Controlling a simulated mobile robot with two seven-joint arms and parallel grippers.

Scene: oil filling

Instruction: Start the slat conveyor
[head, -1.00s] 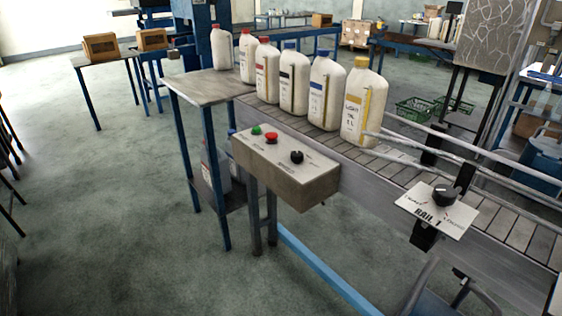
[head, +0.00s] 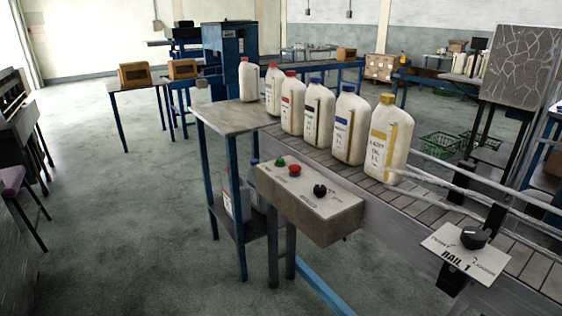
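The slat conveyor (head: 462,213) runs from the centre to the lower right. A grey control box (head: 320,217) is fixed to its near side. On the box's top are a green button (head: 280,162), a red button (head: 295,170) and a black knob (head: 320,190). White bottles with red, blue and yellow caps stand in a row on the conveyor, the yellow-capped bottle (head: 388,140) nearest. Neither gripper is in view.
A small table (head: 228,118) adjoins the conveyor's far end. A "RAIL 1" plate (head: 465,254) with a black knob (head: 474,238) projects at the lower right. Guide rails (head: 470,180) run above the slats. The floor (head: 140,220) at left is clear.

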